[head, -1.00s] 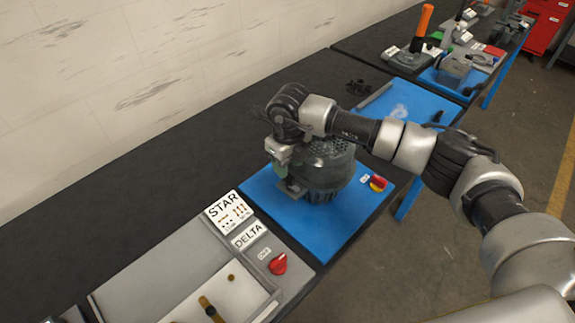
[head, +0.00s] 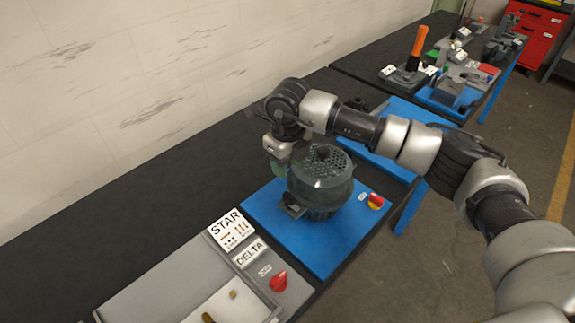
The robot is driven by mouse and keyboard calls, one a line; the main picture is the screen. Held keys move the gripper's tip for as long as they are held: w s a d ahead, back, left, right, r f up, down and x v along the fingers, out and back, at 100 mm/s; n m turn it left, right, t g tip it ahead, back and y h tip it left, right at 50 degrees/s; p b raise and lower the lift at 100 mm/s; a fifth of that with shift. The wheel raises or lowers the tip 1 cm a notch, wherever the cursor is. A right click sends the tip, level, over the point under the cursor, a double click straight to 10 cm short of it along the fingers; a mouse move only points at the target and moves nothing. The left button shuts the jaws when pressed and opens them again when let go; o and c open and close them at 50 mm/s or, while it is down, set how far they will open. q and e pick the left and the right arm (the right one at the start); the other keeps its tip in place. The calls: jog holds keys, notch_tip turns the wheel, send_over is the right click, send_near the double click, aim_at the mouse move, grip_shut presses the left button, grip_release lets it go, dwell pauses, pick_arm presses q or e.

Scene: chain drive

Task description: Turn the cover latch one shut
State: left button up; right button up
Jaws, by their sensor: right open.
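I cannot make out a part that is clearly cover latch one. A dark grey motor (head: 318,195) with a perforated round end cover (head: 325,160) stands on a blue base plate (head: 290,238). My right gripper (head: 279,167) hangs open at the motor's upper left, pointing down, with nothing visible in it. Its fingertips are small and partly lost against the motor, so I cannot tell whether they touch it. My right arm reaches in from the right, above and behind the motor. My left gripper is not in view.
A red and yellow switch (head: 375,201) sits on the plate's right corner. In front is a grey box with STAR (head: 230,229) and DELTA (head: 249,254) labels, a red knob (head: 279,281) and brass parts. Farther benches hold an orange-handled device (head: 418,42). Black bench top is clear along the wall.

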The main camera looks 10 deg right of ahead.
notch_tip(320, 180, up, 3)
jog(key=shift+r+p, duration=0.1)
jog(key=shift+p, duration=0.4)
jog(key=shift+b, duration=0.3)
notch_tip(320, 180, up, 11)
jog(key=b, duration=0.4)
dwell(0.3)
